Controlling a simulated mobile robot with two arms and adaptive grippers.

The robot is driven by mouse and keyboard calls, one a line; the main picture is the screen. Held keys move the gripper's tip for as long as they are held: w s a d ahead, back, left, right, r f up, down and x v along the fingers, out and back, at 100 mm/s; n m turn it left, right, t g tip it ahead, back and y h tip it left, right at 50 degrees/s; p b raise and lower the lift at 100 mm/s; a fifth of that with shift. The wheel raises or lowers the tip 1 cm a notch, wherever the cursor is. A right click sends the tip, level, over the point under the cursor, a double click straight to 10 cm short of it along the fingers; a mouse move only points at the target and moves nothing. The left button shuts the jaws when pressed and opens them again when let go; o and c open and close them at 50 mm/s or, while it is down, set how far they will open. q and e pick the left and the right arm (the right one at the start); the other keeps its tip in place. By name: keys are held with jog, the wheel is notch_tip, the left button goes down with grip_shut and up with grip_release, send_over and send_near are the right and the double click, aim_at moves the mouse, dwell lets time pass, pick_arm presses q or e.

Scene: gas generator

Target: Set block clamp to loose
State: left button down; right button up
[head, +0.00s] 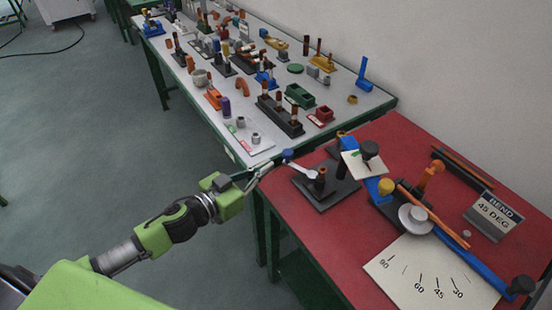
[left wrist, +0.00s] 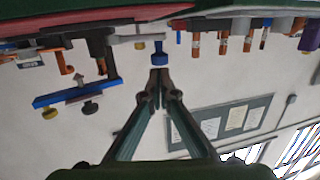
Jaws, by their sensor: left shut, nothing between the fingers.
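A grey lever (head: 301,168) with a blue knob (head: 288,155) at its end rises from a black base plate (head: 328,192) on the red table. A dark post with a brown top stands at its inner end. My left gripper (head: 264,167) is just left of the blue knob, with its fingers shut and nothing between them. In the left wrist view, which is upside down, the fingertips (left wrist: 159,76) point at the blue knob (left wrist: 160,57), close to it. I cannot tell if they touch. The words "block clamp" are not readable on any part. My right gripper is not in view.
On the red table (head: 290,203) are a blue bending tool (head: 470,262), a white card (head: 358,166) with an arrow, a dial sheet (head: 425,285) and a "BEND 45 DEG" sign (head: 494,215). A grey table (head: 226,128) behind holds several parts.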

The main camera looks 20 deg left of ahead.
aim_at(284, 156)
pick_arm(q)
jog(key=shift+p+x, duration=0.35)
jog(key=shift+x, duration=1.9)
jog(key=shift+w+r+m+g+h+p, duration=0.1)
jog(key=shift+w+m+g+h+p, duration=0.25)
jog(key=shift+w+m+g+h, duration=1)
jog(key=shift+w+d+h+p, duration=0.1)
jog(key=shift+w+h+p, duration=0.2)
jog(key=shift+w+h, duration=0.3)
jog(key=shift+s, duration=0.1)
